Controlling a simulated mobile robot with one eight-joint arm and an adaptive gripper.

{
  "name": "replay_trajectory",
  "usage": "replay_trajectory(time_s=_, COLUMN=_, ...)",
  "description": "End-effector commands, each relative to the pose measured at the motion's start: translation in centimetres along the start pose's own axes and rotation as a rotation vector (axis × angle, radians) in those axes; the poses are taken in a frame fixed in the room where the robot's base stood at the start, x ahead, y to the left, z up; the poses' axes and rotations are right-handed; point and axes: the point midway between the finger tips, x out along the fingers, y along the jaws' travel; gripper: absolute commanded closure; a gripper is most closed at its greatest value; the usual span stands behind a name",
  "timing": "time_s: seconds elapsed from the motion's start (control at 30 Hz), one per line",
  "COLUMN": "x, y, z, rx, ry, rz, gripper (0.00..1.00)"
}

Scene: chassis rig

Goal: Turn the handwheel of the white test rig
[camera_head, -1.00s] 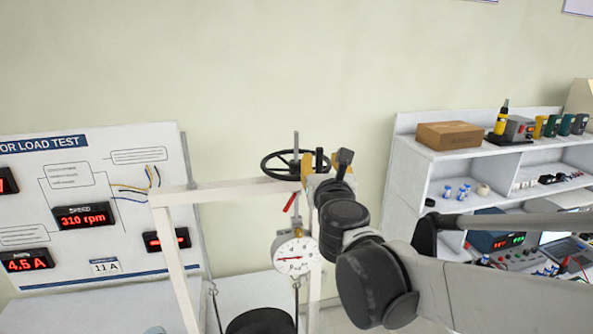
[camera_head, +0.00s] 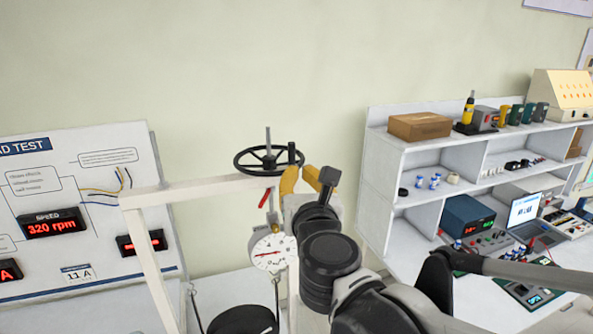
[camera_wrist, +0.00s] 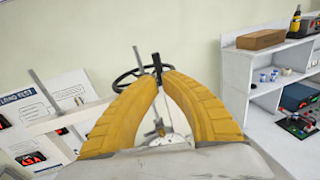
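The black handwheel (camera_head: 246,168) lies flat on top of the white test rig (camera_head: 205,188), with a thin rod through its hub. Its upright black handle (camera_head: 292,152) stands on the right side of the rim. My gripper (camera_head: 302,167) has two yellow fingers at the wheel's right, just in front of and below the handle. In the wrist view the fingertips curve towards each other with a narrow gap, and the handle (camera_wrist: 157,62) shows just beyond it. The fingers look partly open; contact with the handle is not clear.
A round dial gauge (camera_head: 273,253) hangs below the wheel, near my wrist. The rig's display board (camera_head: 85,165) stands at left, its speed display reading 320 rpm. A white shelf (camera_head: 375,165) with a box and instruments stands at right.

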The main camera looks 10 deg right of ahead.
Motion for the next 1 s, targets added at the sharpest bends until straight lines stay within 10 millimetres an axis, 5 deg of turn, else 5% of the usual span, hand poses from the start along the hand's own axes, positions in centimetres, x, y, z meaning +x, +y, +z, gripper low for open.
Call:
replay_trajectory(time_s=0.27, x=2.3, y=5.0, z=1.1, rx=0.666, ry=-0.065, rz=-0.165, gripper=1.00)
replay_trajectory(time_s=0.5, x=0.8, y=10.2, z=0.2, rx=1.299, ry=-0.244, rz=-0.291, gripper=1.00)
replay_trajectory(time_s=0.77, x=0.1, y=11.3, z=-0.4, rx=1.509, ry=-0.336, rz=-0.322, gripper=1.00)
replay_trajectory(time_s=1.0, x=3.7, y=9.5, z=-0.2, rx=1.507, ry=-0.339, rz=-0.325, gripper=1.00)
